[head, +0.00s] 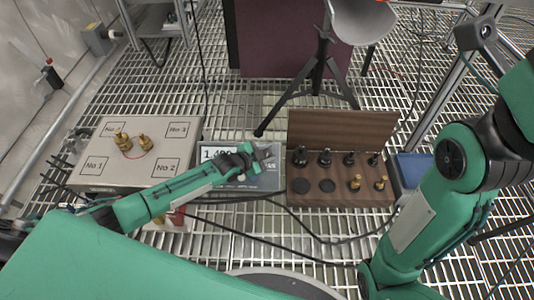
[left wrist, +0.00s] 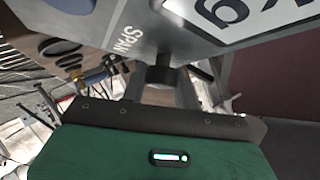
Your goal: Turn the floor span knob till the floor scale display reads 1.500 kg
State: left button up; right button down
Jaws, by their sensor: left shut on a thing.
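The floor scale display (head: 209,153) is on a grey-blue box between the tan box and the wooden weight case. It begins with 1.4; the later digits are too small or covered by my left arm. The floor span knob (left wrist: 158,74) is a dark round knob beside the SPAN label in the left wrist view. My left gripper (head: 266,153) reaches across the front of the display box, and its fingers (left wrist: 160,92) are shut on the knob. In the head view the gripper hides the knob. My right arm shows at the right, but its gripper is not identifiable.
A tan box (head: 135,185) with numbered labels and two brass weights stands left. An open wooden case (head: 340,197) with black and brass weights stands right, beside a blue box (head: 412,168). A black tripod (head: 318,75) stands behind. Cables cross the steel grating.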

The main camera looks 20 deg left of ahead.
pick_arm(q)
jog(key=shift+w+d+r+m+g+h+b, duration=0.15)
jog(key=shift+m+g+b, duration=0.1)
jog(key=shift+m, duration=0.2)
jog(key=shift+s+d+r+m+g+h+b, duration=0.15)
jog(key=shift+m+g, duration=0.1)
jog(key=shift+m, duration=0.2)
jog(key=shift+w, duration=0.1)
jog(key=shift+f, duration=0.15)
jog(key=o, duration=1)
jog(key=shift+c, duration=0.2)
jog(key=shift+a, duration=0.1)
jog(key=shift+f, duration=0.1)
jog(key=shift+a, duration=0.15)
